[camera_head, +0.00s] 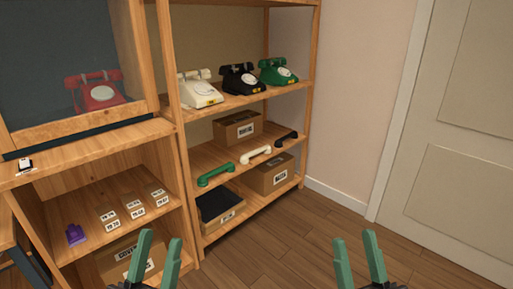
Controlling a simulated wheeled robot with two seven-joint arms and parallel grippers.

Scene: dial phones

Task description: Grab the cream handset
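The cream handset (256,155) lies on the middle shelf of the wooden rack, between a green handset (216,175) on its left and a black handset (286,139) on its right. My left gripper (159,246) is low in the view, in front of the lower shelves, open and empty. My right gripper (356,245) is low and right of the rack, over the floor, open and empty. Both are well apart from the cream handset.
Cream (203,94), black (243,82) and green (277,72) phones stand on the shelf above. A box (238,128) sits behind the handsets, and another box (274,175) is below. A red phone (97,94) is at left. The wooden floor (300,226) before the rack is clear.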

